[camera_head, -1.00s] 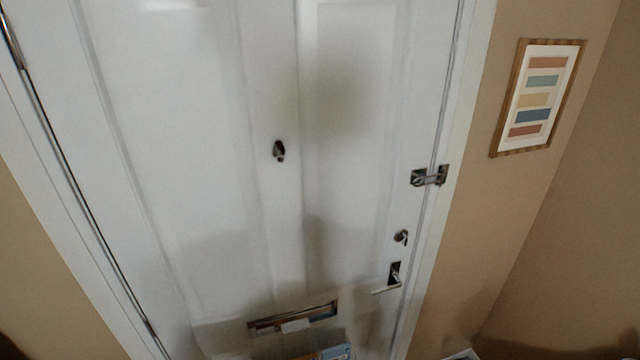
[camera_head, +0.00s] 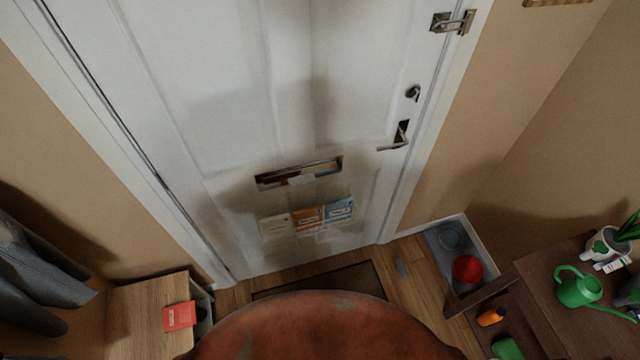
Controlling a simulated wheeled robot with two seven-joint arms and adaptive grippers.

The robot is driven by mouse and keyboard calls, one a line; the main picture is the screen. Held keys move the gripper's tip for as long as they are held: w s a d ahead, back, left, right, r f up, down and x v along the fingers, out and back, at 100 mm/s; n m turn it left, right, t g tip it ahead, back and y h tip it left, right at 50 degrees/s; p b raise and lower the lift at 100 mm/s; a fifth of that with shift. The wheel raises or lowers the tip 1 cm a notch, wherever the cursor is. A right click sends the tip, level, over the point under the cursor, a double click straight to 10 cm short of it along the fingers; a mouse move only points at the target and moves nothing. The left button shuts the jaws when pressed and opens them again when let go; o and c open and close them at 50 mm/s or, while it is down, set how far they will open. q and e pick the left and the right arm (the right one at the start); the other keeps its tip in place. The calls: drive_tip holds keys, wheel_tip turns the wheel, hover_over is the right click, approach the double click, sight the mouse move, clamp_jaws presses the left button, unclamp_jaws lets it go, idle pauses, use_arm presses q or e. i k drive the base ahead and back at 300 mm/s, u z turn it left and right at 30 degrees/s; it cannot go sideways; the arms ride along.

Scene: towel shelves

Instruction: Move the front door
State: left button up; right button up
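The white front door (camera_head: 240,110) fills the upper middle of the head view and looks shut in its white frame. A lever handle (camera_head: 396,138) is at its right side, with a lock and key (camera_head: 413,92) above it and a metal latch (camera_head: 452,22) at the frame higher up. A mail slot (camera_head: 299,172) is low in the door's middle. Below it, a clear holder carries several leaflets (camera_head: 308,216). Neither of my grippers is in view.
A round reddish-brown surface (camera_head: 320,330) fills the bottom middle. A wooden cabinet (camera_head: 140,315) with a red booklet (camera_head: 179,316) stands at left. At right are a tray (camera_head: 437,248) with a red pot (camera_head: 467,268) and a dark shelf (camera_head: 540,300) with a green watering can (camera_head: 578,289). A dark mat (camera_head: 345,280) lies before the door.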

sight(221, 97)
drive_tip(key=z, duration=0.25)
drive_tip(key=k, duration=0.35)
drive_tip(key=z, duration=0.1)
drive_tip(key=i, duration=0.95)
drive_tip(key=u, duration=0.7)
